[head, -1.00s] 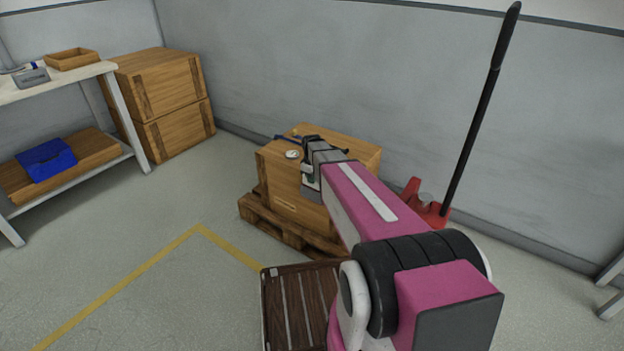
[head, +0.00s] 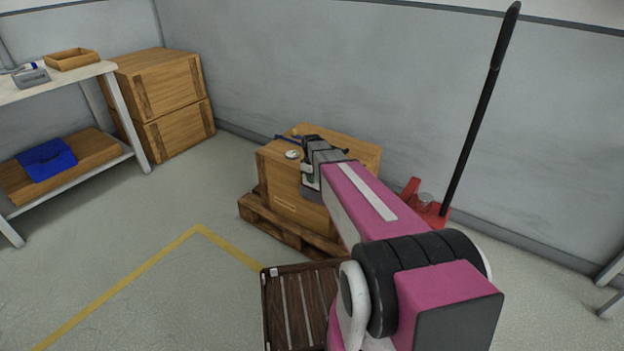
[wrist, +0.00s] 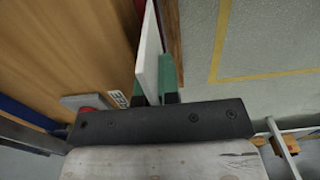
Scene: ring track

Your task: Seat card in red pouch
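My gripper (wrist: 156,92) shows in the wrist view with green finger pads, and a thin white card (wrist: 150,50) stands on edge between them. The gripper appears shut on the card. In the head view my gripper (head: 311,168) is at the front of a wooden crate (head: 286,191), partly hidden by my arm. The card juts out beyond the fingertips beside the crate's face in the wrist view.
The crate stands on a wooden pallet (head: 280,228). A round white gauge (head: 292,154) is on its top. A red pallet jack (head: 428,213) with a tall black handle is behind on the right. A grey-white shelf (head: 125,115) and stacked crates (head: 165,85) are at left. Floor is clear between.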

